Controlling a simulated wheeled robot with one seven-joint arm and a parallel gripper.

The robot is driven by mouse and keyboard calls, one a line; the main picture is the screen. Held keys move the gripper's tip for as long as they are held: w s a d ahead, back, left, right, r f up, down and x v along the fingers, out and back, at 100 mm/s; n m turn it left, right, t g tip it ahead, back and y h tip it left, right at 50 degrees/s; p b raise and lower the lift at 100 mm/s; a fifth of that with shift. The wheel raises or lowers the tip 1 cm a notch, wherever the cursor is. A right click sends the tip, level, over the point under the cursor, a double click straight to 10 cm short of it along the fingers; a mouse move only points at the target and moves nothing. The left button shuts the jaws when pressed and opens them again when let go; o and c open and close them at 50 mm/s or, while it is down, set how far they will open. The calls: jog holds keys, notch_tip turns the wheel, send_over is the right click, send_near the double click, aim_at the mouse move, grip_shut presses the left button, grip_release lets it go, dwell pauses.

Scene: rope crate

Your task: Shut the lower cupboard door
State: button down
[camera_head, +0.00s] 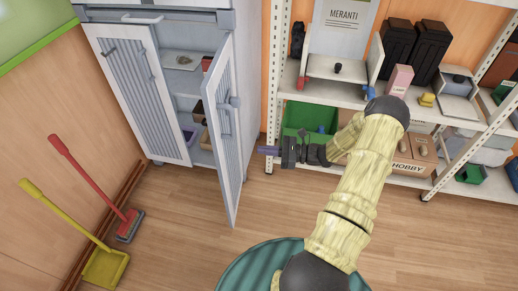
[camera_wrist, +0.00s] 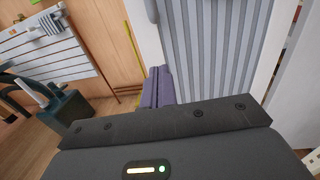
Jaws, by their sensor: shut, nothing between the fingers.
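The lower cupboard (camera_head: 240,60) is pale grey-white with two slatted doors. Its right door (camera_head: 225,125) stands wide open, swung out into the room, with a grey-blue handle (camera_head: 235,102) on it. In the wrist view the purple fingers (camera_wrist: 158,88) show beside a slatted door panel (camera_wrist: 215,50); contact cannot be told.
Small items lie on the cupboard shelves (camera_head: 183,85). A white shelving unit (camera_head: 272,90) with a green crate (camera_head: 300,118) stands close right of my gripper. A red broom (camera_head: 90,175) and yellow dustpan (camera_head: 105,268) lean at the left wall. Floor before the cupboard is clear.

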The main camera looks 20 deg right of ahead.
aim_at(222, 146)
jog(key=x, duration=1.2)
jog(key=shift+a, duration=0.1)
jog(key=shift+w+a, duration=0.1)
jog(key=shift+a, duration=0.05)
